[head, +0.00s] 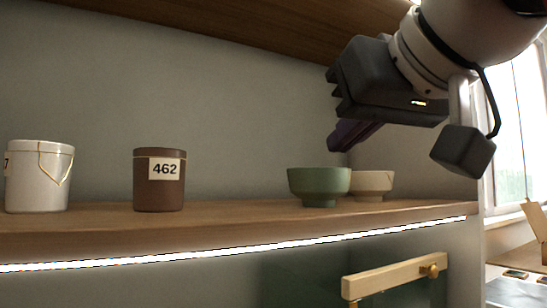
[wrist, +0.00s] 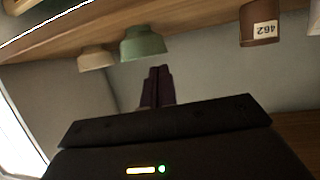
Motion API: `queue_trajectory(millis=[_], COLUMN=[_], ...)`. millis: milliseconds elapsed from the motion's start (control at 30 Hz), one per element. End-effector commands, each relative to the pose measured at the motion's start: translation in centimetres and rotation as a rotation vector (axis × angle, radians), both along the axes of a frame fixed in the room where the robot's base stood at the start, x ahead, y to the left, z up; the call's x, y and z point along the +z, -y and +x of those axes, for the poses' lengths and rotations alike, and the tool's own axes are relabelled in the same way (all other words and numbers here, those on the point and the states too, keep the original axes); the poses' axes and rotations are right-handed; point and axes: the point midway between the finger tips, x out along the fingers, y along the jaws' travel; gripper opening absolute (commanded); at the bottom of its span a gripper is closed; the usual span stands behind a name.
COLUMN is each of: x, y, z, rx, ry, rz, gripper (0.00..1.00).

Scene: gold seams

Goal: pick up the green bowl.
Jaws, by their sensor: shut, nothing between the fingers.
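The green bowl (head: 319,183) stands upright on the wooden shelf (head: 240,217), right of the picture's middle in the head view. It also shows upside down near the top of the wrist view (wrist: 143,44). My gripper (head: 338,146) is above the bowl's right side in the head view, apart from it, with its fingers pointing down and left. In the wrist view the dark fingers (wrist: 160,72) are together, with nothing between them.
A cream bowl (head: 373,184) stands right behind the green bowl, partly hidden by it. A brown cup (head: 159,181) labelled 462 and a white cup (head: 40,177) with gold seams stand to the left. A wooden panel (head: 270,22) is overhead. The shelf is clear between the brown cup and green bowl.

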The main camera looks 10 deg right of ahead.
Motion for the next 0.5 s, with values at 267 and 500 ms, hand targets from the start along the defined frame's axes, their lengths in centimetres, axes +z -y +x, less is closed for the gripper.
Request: queue_trajectory(millis=[267,500], x=[0.0,0.0], y=[-1.4,-1.8], z=[2.7,7.2], rx=[-0.081,-0.08], ry=[0.009,0.006], rz=[0.011,0.012], gripper=[0.0,0.0])
